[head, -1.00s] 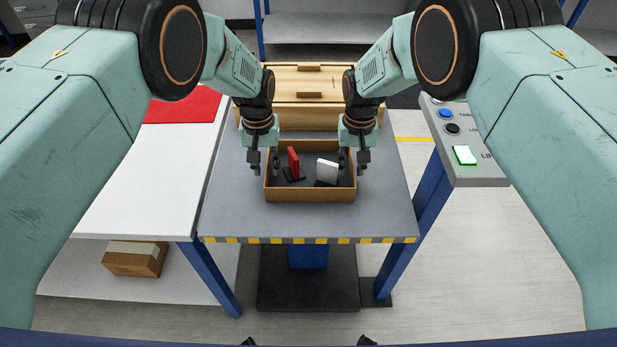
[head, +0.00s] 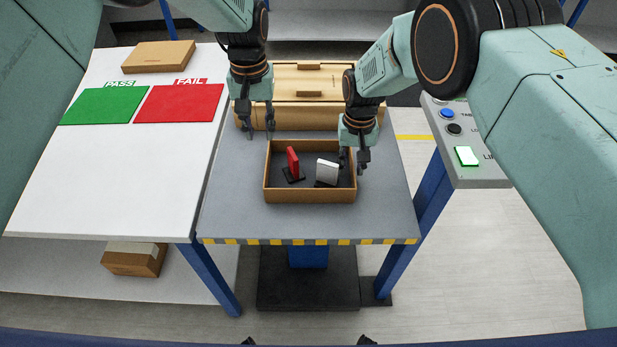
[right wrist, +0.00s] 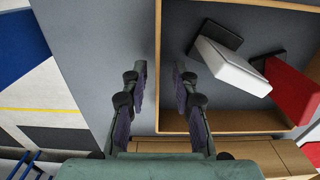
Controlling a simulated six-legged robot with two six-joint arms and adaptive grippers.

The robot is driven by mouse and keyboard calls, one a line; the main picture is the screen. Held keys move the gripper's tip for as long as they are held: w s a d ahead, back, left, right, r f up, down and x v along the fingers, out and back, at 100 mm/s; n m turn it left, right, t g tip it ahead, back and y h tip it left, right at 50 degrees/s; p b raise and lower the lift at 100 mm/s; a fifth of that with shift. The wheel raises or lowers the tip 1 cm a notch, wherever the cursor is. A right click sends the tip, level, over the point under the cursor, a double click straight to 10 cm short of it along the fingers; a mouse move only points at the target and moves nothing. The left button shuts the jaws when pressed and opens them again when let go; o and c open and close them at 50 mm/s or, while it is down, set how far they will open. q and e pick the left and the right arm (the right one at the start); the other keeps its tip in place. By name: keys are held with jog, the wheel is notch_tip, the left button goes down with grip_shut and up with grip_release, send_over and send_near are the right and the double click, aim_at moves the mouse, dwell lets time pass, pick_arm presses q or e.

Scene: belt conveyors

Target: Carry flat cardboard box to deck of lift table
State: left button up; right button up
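A flat, closed cardboard box (head: 158,56) lies on the far part of the white table, at the upper left of the head view. The lift table's grey deck (head: 230,212) is in the middle, with a yellow-and-black striped front edge. An open tray (head: 310,196) on it holds a red piece (head: 293,161) and a white piece (head: 327,171). My left gripper (head: 260,126) is open and empty, beyond the tray's far left corner. My right gripper (head: 354,160) is open, its fingers on either side of the tray's right wall; the right wrist view shows gaps beside the wall (right wrist: 158,70).
The white table (head: 110,180) adjoins the deck's left side and carries a green PASS mat (head: 103,105) and a red FAIL mat (head: 180,103). A wooden case (head: 311,82) stands behind the tray. A button panel (head: 470,174) is at the right. The deck's front strip is clear.

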pick_arm(q)
jog(key=shift+s+r, duration=0.1)
pick_arm(e)
notch_tip(320, 180, up, 12)
jog(key=shift+w, duration=0.15)
jog(key=shift+w+f, duration=0.1)
jog(key=shift+f, duration=0.05)
pick_arm(q)
jog(key=shift+s, duration=0.1)
pick_arm(e)
jog(key=shift+s, duration=0.2)
pick_arm(q)
jog(key=shift+s, duration=0.1)
pick_arm(e)
jog(key=shift+s, duration=0.1)
